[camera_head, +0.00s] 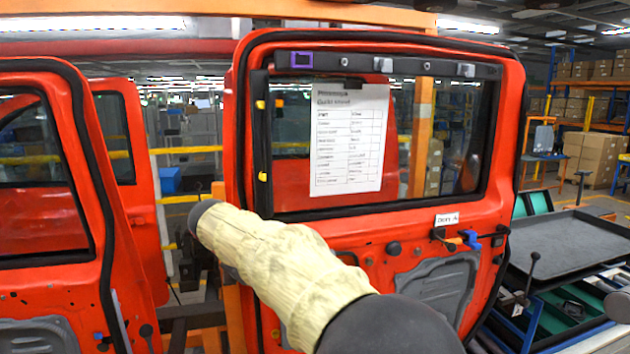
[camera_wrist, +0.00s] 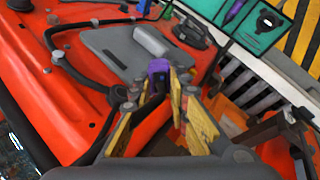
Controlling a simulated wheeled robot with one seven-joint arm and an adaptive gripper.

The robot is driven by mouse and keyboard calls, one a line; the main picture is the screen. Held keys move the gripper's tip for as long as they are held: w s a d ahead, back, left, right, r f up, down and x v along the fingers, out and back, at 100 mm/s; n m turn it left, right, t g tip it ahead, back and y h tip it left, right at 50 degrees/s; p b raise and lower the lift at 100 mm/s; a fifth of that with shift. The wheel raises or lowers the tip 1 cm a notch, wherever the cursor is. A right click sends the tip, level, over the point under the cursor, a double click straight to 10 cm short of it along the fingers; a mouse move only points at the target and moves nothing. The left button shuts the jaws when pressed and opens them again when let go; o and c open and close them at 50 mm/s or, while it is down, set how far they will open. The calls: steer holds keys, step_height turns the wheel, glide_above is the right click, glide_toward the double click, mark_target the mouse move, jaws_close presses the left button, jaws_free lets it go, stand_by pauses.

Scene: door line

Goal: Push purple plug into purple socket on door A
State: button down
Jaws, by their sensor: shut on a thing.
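Door A (camera_head: 390,232) is a red door panel with a "Door A" label below its window. The purple socket (camera_head: 302,60) is a small purple frame on the dark strip at the upper left of this window. The purple plug (camera_wrist: 159,69) is between the fingers of my gripper (camera_wrist: 160,92) in the wrist view. The gripper is shut on it, with yellow pads on its fingers. The plug is apart from the socket. In the head view my sleeved arm crosses in front of the door, and the gripper and plug do not show.
A paper sheet (camera_head: 348,138) hangs in the window. Another red door (camera_head: 45,285) stands at the left. A dark tray table (camera_head: 570,250) stands at the right. In the wrist view, a teal tray (camera_wrist: 258,22) lies at the upper right and a dark cable (camera_wrist: 75,75) runs over red metal.

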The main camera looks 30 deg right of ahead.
steer(key=s+d+r+n+t+p, duration=0.1)
steer(key=r+n+t+p, duration=0.15)
steer(key=r, duration=0.75)
steer(key=s+d+r+n+t+h+p, duration=0.1)
steer(key=d+r+p, duration=0.15)
steer(key=r, duration=0.65)
steer(key=s+r+n+t+p, duration=0.1)
steer(key=r+n+t+p, duration=0.15)
steer(key=r, duration=0.75)
steer(key=n+t+y+p, duration=0.2)
steer(key=n+t+p, duration=0.4)
steer(key=t, duration=0.4)
glide_toward(301, 60)
steer(key=shift+p+x, duration=0.55)
steer(key=shift+x, duration=1.35)
steer(key=shift+r+b, duration=0.15)
steer(key=shift+b, duration=0.6)
steer(key=shift+b+x, duration=0.45)
steer(key=shift+x, duration=0.5)
steer(key=shift+w, duration=0.2)
